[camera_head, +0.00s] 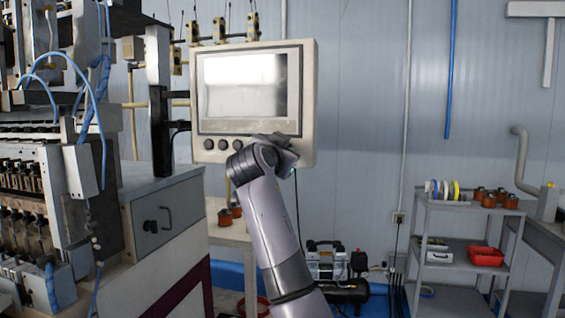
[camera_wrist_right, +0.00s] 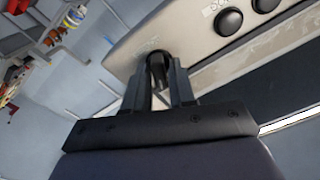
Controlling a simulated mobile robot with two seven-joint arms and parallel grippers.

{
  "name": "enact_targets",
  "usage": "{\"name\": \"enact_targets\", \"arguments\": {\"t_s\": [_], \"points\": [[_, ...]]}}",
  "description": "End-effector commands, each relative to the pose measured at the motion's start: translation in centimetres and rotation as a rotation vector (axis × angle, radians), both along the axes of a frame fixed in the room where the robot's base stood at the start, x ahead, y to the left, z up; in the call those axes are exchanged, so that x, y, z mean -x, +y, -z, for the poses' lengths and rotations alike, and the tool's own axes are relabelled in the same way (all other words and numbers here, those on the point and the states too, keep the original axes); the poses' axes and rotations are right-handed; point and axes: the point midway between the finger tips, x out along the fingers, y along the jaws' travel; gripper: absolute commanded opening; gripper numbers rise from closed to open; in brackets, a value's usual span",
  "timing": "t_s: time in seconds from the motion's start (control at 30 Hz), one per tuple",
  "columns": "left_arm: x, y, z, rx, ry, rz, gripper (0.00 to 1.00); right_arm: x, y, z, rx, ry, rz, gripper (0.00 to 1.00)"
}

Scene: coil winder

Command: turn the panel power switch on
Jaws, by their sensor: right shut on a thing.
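The control panel (camera_head: 308,100) has a beige frame, a bright screen (camera_head: 246,86) and a row of dark round buttons (camera_head: 222,144) along its lower edge. My right gripper (camera_head: 283,148) is at the panel's lower right corner, where the wrist hides the switch in the head view. In the right wrist view, my right gripper (camera_wrist_right: 158,84) has its two fingers on either side of a black switch knob (camera_wrist_right: 156,66) on the panel face (camera_wrist_right: 193,37) and is shut on it. The knob's exact turn angle cannot be told. My left gripper is not in view.
A coil winding machine (camera_head: 160,220) fills the left side. A grey shelf cart (camera_head: 455,206) with spools and a red tray (camera_head: 486,256) stands at the right. A compressor (camera_head: 328,264) sits on the floor behind my arm. The space right of the panel is open.

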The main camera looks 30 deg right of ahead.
Motion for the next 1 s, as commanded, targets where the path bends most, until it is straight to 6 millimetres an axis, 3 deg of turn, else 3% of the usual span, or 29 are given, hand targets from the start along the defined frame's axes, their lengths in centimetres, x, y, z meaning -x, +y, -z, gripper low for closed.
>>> {"name": "enact_targets", "arguments": {"t_s": [0.4,1.0], "points": [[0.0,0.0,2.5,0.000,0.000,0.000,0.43,0.0,0.0,0.4,-0.261,-0.298,-0.001,0.00],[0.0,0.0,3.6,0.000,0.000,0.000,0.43,0.1,0.0,0.4,-0.603,-0.699,-0.001,0.00]]}}
